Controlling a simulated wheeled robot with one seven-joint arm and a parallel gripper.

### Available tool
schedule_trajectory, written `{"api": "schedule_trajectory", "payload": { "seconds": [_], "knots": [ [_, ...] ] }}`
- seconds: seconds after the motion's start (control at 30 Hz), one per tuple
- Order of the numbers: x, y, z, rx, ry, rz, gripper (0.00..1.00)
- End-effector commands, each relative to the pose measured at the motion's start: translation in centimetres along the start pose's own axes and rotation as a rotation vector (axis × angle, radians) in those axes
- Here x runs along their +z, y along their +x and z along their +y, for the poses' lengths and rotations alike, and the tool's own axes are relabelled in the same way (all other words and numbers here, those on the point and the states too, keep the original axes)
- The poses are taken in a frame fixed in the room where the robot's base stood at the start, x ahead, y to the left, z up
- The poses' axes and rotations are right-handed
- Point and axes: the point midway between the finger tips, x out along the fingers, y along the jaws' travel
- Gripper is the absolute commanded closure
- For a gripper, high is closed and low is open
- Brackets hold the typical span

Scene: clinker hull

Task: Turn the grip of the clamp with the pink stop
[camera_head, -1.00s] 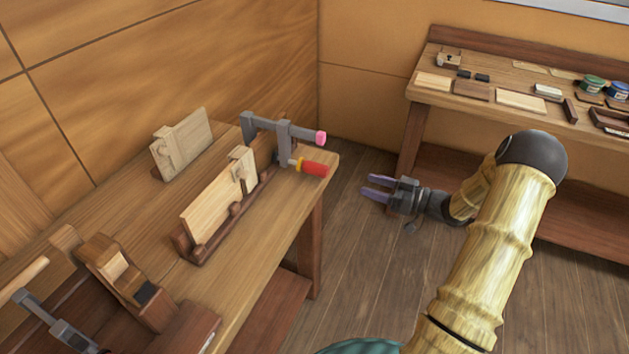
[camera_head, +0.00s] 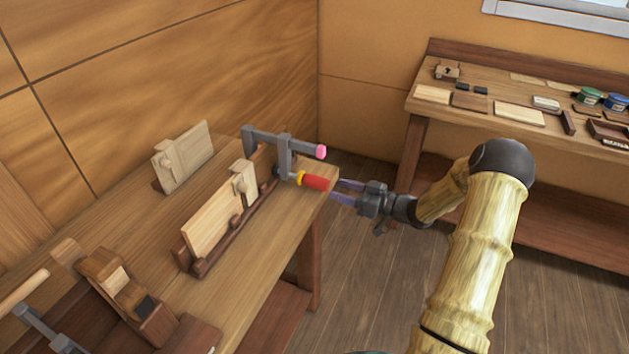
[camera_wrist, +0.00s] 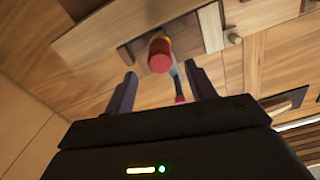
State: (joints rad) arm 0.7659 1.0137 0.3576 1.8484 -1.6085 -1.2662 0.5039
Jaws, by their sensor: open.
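The clamp (camera_head: 284,158) is grey, with a pink stop (camera_head: 321,151) at the end of its bar and a red grip (camera_head: 315,182) with a yellow collar below it. It stands at the far right end of the bench, by the wooden boards. My gripper (camera_head: 346,190) is open and empty, just right of the red grip, its purple fingers pointing at it. In the wrist view the red grip (camera_wrist: 160,57) shows end-on, ahead of and between the two fingers (camera_wrist: 164,88). The pink stop (camera_wrist: 180,99) shows partly, near the right finger.
The bench (camera_head: 262,240) also carries a board in a dark wooden holder (camera_head: 200,262), another upright board (camera_head: 184,156) and a wooden plane (camera_head: 120,295). A second bench (camera_head: 470,106) with small pieces and tins stands at the back right. Open floor lies between them.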

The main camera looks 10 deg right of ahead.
Motion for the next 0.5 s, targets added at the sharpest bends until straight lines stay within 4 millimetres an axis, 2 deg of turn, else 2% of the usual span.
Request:
{"api": "schedule_trajectory", "payload": {
  "seconds": [0.3, 0.5],
  "knots": [
    [-0.1, 5.7, -0.1, -0.002, -0.001, 0.000, 0.44],
    [0.0, 8.2, 0.0, -0.001, 0.000, 0.000, 0.44]
  ]
}}
